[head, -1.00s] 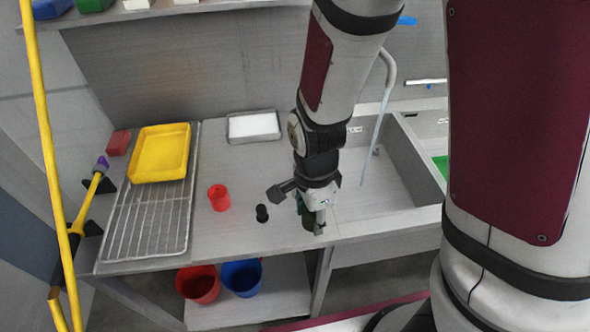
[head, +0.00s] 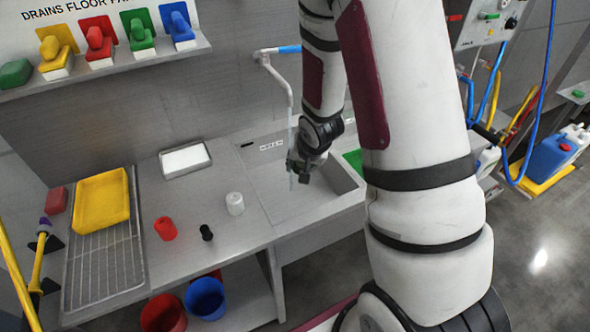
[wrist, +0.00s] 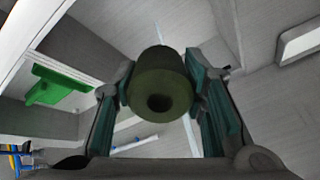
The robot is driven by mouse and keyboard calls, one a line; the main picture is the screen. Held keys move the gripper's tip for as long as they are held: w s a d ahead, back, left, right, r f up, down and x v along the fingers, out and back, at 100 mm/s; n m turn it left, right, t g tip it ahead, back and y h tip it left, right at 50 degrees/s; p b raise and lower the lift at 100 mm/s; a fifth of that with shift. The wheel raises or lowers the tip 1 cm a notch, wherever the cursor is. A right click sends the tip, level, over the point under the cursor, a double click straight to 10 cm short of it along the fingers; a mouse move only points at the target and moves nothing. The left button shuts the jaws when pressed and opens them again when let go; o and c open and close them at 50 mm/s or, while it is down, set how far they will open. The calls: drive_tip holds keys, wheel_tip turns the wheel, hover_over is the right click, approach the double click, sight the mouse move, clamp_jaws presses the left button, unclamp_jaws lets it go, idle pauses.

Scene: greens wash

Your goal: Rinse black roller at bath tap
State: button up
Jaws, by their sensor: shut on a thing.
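My gripper (head: 301,165) is over the left part of the sink basin (head: 322,193), beside the tap's hanging spout (head: 289,95). In the wrist view my gripper (wrist: 163,95) is shut on a dark olive-green roller (wrist: 160,72) with a round hole in its end. A pale vertical streak runs below the spout, close to the gripper; a thin streak shows behind the roller in the wrist view. I cannot tell whether they touch it. A separate small black cylinder (head: 206,232) stands on the counter.
Left of the basin are a white cylinder (head: 235,204), a red cup (head: 165,228) and a white tray (head: 185,160). A yellow tray (head: 102,200) lies on a wire rack (head: 104,268). A green object (wrist: 56,86) is across the basin. Red and blue buckets stand below.

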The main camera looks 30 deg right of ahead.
drive_tip(key=w+d+f+b, duration=0.1)
drive_tip(key=w+b, duration=0.1)
drive_tip(key=w, duration=0.4)
drive_tip(key=w+d+f+b, duration=0.1)
drive_tip(key=w+d+b, duration=0.1)
drive_tip(key=w, duration=0.5)
drive_tip(key=shift+w+f+b, duration=0.3)
drive_tip(key=shift+f+b, duration=0.1)
drive_tip(key=shift+b, duration=0.45)
drive_tip(key=shift+d, duration=0.2)
drive_tip(key=shift+s+d+p, duration=0.1)
drive_tip(key=shift+d+p, duration=0.2)
drive_tip(key=shift+d, duration=0.1)
drive_tip(key=shift+a, duration=0.15)
idle(0.3)
drive_tip(key=shift+a, duration=0.4)
drive_tip(key=shift+d, duration=0.1)
drive_tip(key=shift+d, duration=0.45)
